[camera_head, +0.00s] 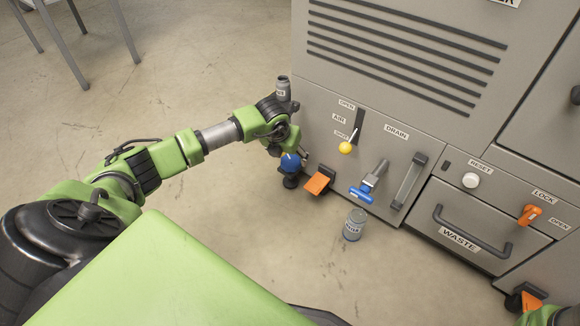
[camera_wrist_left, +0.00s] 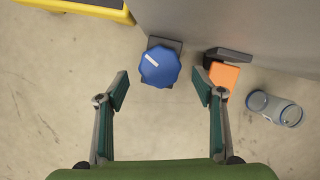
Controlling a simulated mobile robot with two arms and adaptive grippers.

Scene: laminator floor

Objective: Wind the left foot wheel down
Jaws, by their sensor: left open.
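The left foot wheel is a blue knob (camera_head: 290,162) low at the machine's left front corner. In the left wrist view the blue wheel (camera_wrist_left: 159,66) shows from above with a white mark on it. My left gripper (camera_wrist_left: 162,90) is open, with its two fingers spread to either side of the wheel and a little short of it. No contact shows. In the head view my left arm (camera_head: 225,133) reaches to that corner, and the gripper (camera_head: 283,150) is partly hidden by its own wrist. My right gripper is not clearly seen; only a bit of green arm shows at the lower right edge.
An orange pedal (camera_head: 317,183) sits just right of the wheel, and shows close to the right finger in the wrist view (camera_wrist_left: 223,75). The blue drain valve (camera_head: 361,194) sticks out of the machine (camera_head: 390,95). Floor is clear at left.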

